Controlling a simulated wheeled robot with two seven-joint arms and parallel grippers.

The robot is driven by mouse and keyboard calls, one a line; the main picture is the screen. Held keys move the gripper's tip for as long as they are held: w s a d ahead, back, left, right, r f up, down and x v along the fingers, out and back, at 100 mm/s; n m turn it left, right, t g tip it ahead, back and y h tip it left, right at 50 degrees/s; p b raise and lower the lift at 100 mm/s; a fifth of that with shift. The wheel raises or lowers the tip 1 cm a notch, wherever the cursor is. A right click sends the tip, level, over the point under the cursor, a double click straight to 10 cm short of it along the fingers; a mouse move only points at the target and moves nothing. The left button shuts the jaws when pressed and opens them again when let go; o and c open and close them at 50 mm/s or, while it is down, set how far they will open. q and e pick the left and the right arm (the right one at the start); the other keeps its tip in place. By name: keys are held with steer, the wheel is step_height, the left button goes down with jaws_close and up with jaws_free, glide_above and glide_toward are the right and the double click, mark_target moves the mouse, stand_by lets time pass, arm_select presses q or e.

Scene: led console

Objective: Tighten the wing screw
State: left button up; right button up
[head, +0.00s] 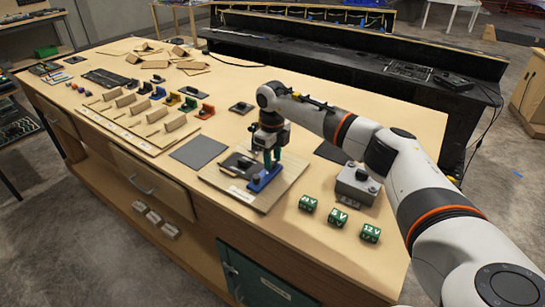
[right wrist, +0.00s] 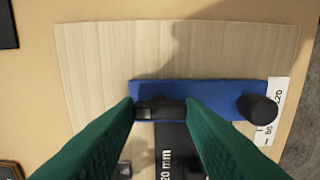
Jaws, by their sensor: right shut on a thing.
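A blue block (head: 263,180) stands on a light wooden board (head: 276,195) near the front of the bench, with a dark plate (head: 236,163) beside it. My right gripper (head: 272,165) points down over the block. In the right wrist view, the green fingers of my right gripper (right wrist: 161,106) are shut on a small dark piece, seemingly the wing screw (right wrist: 160,112), at the left part of the blue block (right wrist: 215,88). A black round knob (right wrist: 258,107) stands at the block's right end. The fingers partly hide the screw. My left gripper is not in view.
Several green 12 V blocks (head: 337,218) and a grey box (head: 357,184) lie right of the board. A grey mat (head: 199,150) lies to its left. Farther left is a rack with several wooden dividers (head: 153,114) and coloured parts.

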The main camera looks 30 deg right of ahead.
steer(key=m+p, duration=0.1)
steer(key=m, duration=0.5)
steer(key=shift+r, duration=0.1)
steer(key=m+p, duration=0.1)
steer(key=m, duration=0.5)
steer(key=shift+m, duration=0.3)
steer(key=m+p, duration=0.2)
steer(key=m, duration=0.4)
steer(key=shift+w+d+r, duration=0.1)
steer(key=shift+r, duration=0.05)
steer(key=m+p, duration=0.2)
steer(key=m, duration=0.4)
steer(key=shift+w+m, duration=0.1)
steer(key=shift+m, duration=0.2)
steer(key=o, duration=0.9)
steer(key=shift+o, duration=0.5)
steer(key=shift+s, duration=0.2)
